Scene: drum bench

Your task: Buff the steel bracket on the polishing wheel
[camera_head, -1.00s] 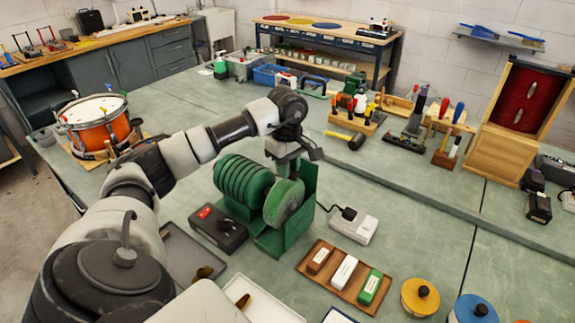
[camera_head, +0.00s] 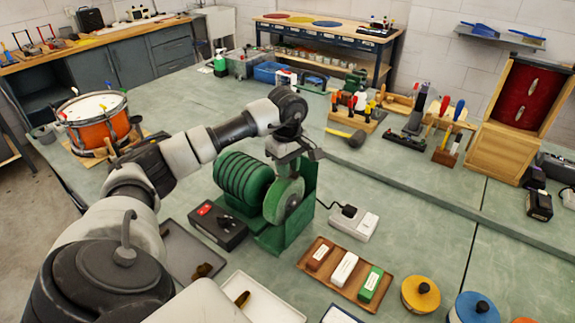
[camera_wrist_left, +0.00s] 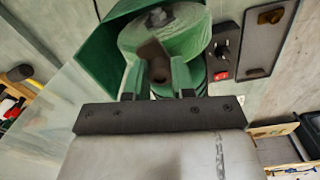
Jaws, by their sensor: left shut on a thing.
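The green polishing wheel (camera_head: 284,201) stands in its green housing (camera_head: 305,190) at the middle of the bench. My left gripper (camera_head: 287,170) points down at the top of the wheel. In the left wrist view, its two fingers (camera_wrist_left: 158,82) are shut on a brownish-grey piece, apparently the steel bracket (camera_wrist_left: 154,62), right in front of the wheel face (camera_wrist_left: 165,35). I cannot tell whether the bracket touches the wheel. In the head view the bracket is hidden by the gripper. My right gripper is out of view.
A black switch box (camera_head: 218,225) with a red button stands left of the wheel. A wooden tray (camera_head: 322,280) of polishing bars lies to the right.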

